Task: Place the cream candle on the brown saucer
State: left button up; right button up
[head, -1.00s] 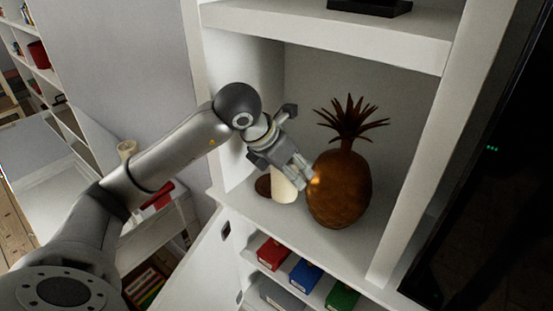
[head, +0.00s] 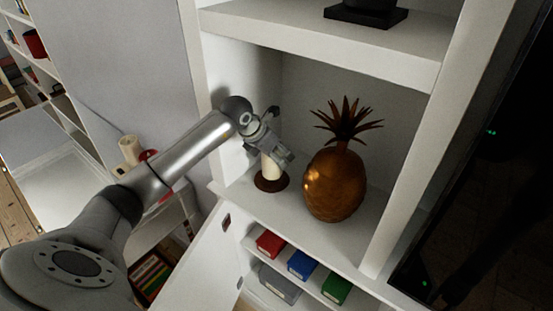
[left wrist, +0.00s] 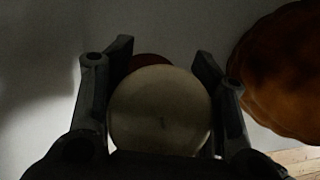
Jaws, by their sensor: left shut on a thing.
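The cream candle (head: 270,168) is upright in the white shelf compartment in the head view, at or just above the brown saucer (head: 271,185). I cannot tell for sure whether the two touch. My left gripper (head: 276,157) is shut on the candle's upper part from above. In the left wrist view the round candle top (left wrist: 160,110) sits between both fingers, and a dark reddish-brown edge, likely the saucer (left wrist: 149,60), shows behind it. My right gripper is not in view.
A golden-brown pineapple ornament (head: 335,184) stands right of the candle, close to my gripper. The shelf board above (head: 330,40) and the compartment's side walls limit room. Red, blue and green boxes (head: 301,265) sit on the shelf below.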

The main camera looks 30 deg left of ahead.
pick_arm(q)
jog(key=shift+w+a+f, duration=0.15)
jog(key=shift+f, duration=0.05)
jog(key=shift+f+p, duration=0.35)
jog(key=shift+p, duration=0.1)
notch_tip(320, 180, down, 2)
jog(key=shift+w+f+p, duration=0.1)
jog(key=shift+p, duration=0.45)
jog(key=shift+a+f, duration=0.1)
jog(key=shift+f, duration=0.1)
jog(key=shift+f, duration=0.1)
jog(key=o, duration=1.3)
jog(key=shift+c, duration=0.2)
